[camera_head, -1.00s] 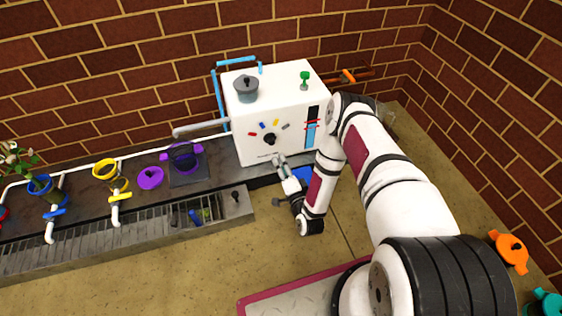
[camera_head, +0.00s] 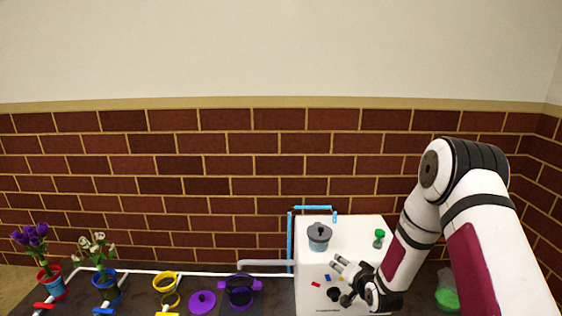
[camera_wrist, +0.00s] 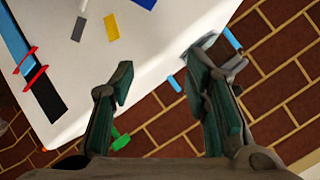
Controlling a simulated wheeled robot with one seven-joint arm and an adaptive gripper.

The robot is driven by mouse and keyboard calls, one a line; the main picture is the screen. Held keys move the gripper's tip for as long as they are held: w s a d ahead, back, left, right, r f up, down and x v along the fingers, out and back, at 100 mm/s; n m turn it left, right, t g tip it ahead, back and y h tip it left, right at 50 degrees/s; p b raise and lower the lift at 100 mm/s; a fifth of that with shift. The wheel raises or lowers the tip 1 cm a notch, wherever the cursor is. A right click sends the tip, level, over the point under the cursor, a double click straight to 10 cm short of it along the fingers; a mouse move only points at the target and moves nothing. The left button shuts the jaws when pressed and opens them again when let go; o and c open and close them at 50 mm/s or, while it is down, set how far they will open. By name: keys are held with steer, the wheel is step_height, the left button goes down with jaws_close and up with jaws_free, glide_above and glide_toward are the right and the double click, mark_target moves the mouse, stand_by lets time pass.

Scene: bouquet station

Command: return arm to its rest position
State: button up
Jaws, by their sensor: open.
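My gripper (camera_head: 343,281) is in front of the white box-shaped machine (camera_head: 310,270) in the head view, with my arm bent up and over from the right. In the wrist view my gripper (camera_wrist: 160,85) has its two fingers wide apart, and nothing is between them. The white machine's face (camera_wrist: 120,45) lies beyond the fingers, with coloured marks and a blue and black gauge (camera_wrist: 30,70) with red clips at its left. I cannot tell the exact gap between the fingers and the machine.
A grey pot (camera_head: 319,238) and a green knob (camera_head: 379,238) are on top of the machine. To the left are a purple pot (camera_head: 241,290), a yellow pot (camera_head: 166,282) and potted flowers (camera_head: 103,262). A green object (camera_head: 447,298) is at right. The brick wall (camera_head: 200,180) stands behind.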

steer(key=s+d+r+n+g+h, duration=0.1)
steer(key=s+r+n+g, duration=0.15)
steer(key=s+r, duration=0.75)
steer(key=s+d+r+n+g+h, duration=0.1)
steer(key=s+r+g+h, duration=0.15)
steer(key=s+r, duration=0.75)
steer(key=s+a+r+n+g+y+p, duration=0.1)
steer(key=s+r+g, duration=0.2)
steer(key=s+r, duration=0.85)
steer(key=s+a+r+n+g, duration=0.2)
steer(key=s+g, duration=0.2)
steer(key=s, duration=1.7)
step_height(320, 180, up, 39)
steer(key=t+p, duration=0.4)
steer(key=p, duration=3.4)
steer(key=shift+w+d, duration=0.25)
